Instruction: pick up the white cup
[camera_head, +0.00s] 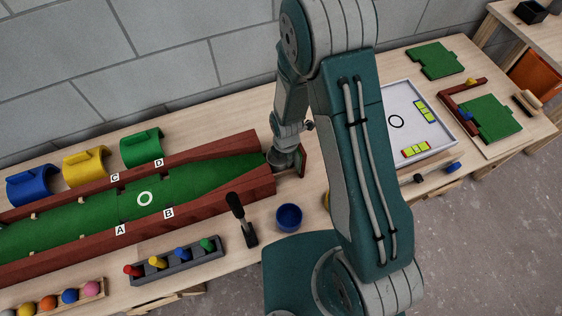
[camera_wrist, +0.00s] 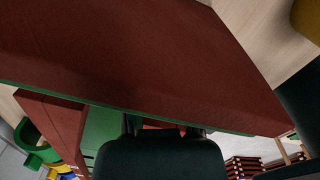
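I see no white cup in either view. A blue cup (camera_head: 288,217) stands on the table to the right of the black-handled tool (camera_head: 240,218). My gripper (camera_head: 285,163) is low at the right end of the green lane (camera_head: 200,178), between its dark red battens (camera_head: 215,203). A short dark red upright piece (camera_head: 303,160) shows right beside it. In the wrist view my gripper (camera_wrist: 165,128) is at the lower middle, mostly hidden behind its own dark housing. A large red surface (camera_wrist: 140,50) fills the upper part, very close. Whether the fingers are open or hold anything is unclear.
Blue, yellow and green arches (camera_head: 141,148) stand behind the lane. A grey rack (camera_head: 178,260) of coloured pegs and a holder of balls (camera_head: 50,302) lie in front. A white board (camera_head: 392,108) and green panels (camera_head: 435,60) lie to the right. A grey block wall stands behind.

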